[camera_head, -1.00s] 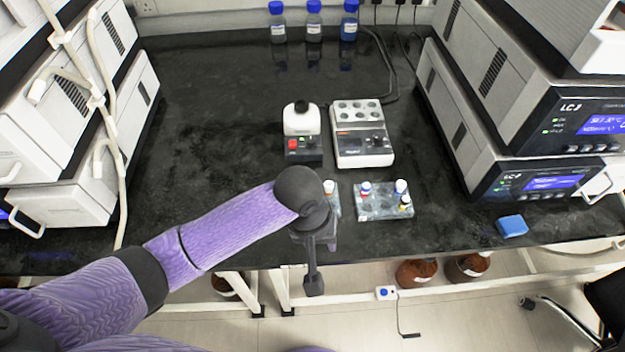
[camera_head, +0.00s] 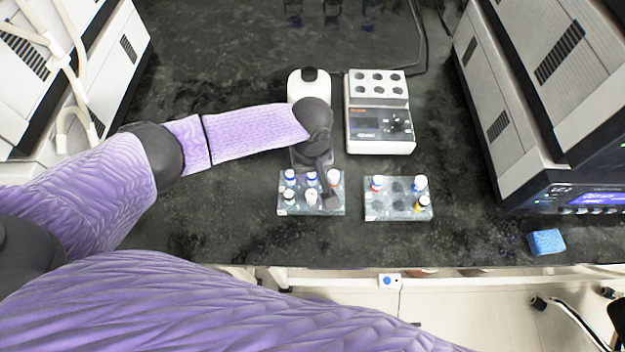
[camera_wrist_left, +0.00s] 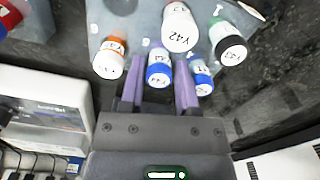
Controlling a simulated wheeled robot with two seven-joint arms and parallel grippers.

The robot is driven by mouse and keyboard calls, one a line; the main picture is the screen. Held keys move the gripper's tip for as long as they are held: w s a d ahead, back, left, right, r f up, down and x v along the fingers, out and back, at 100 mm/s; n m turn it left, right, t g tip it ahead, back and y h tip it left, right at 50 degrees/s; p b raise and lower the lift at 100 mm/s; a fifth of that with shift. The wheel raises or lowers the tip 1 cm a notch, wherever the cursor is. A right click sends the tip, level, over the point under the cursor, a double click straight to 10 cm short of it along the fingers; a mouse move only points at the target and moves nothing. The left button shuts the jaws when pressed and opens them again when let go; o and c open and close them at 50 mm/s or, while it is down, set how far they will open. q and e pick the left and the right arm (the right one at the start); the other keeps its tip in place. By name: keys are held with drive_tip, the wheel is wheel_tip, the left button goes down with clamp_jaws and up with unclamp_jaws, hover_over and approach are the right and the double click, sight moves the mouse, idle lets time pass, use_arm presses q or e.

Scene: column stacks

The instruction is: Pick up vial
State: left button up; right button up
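A clear rack (camera_head: 312,208) at the front middle of the bench holds several capped vials. My left gripper (camera_head: 329,196) reaches down over its right part. In the left wrist view, its two purple fingers (camera_wrist_left: 159,72) are apart, on either side of a blue-capped vial (camera_wrist_left: 158,77), with a gap visible. An orange-capped vial (camera_wrist_left: 108,66), a large white-topped vial (camera_wrist_left: 180,32), a dark-capped vial (camera_wrist_left: 231,49) and another blue-capped vial (camera_wrist_left: 202,82) stand close by. The head view hides how the fingertips meet the vial. My right gripper is not in view.
A second rack (camera_head: 398,212) with several vials stands to the right. Behind are a white mixer (camera_head: 309,84) and a block heater (camera_head: 380,134). A blue sponge (camera_head: 546,241) lies front right. LC units flank the bench. The bench between the right rack and sponge is clear.

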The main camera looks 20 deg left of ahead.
sight(312, 174)
use_arm(q)
clamp_jaws()
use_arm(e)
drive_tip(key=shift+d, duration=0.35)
use_arm(q)
wheel_tip(312, 174, up, 10)
drive_tip(key=p, duration=0.5)
drive_tip(key=shift+c, duration=1.4)
unclamp_jaws()
clamp_jaws()
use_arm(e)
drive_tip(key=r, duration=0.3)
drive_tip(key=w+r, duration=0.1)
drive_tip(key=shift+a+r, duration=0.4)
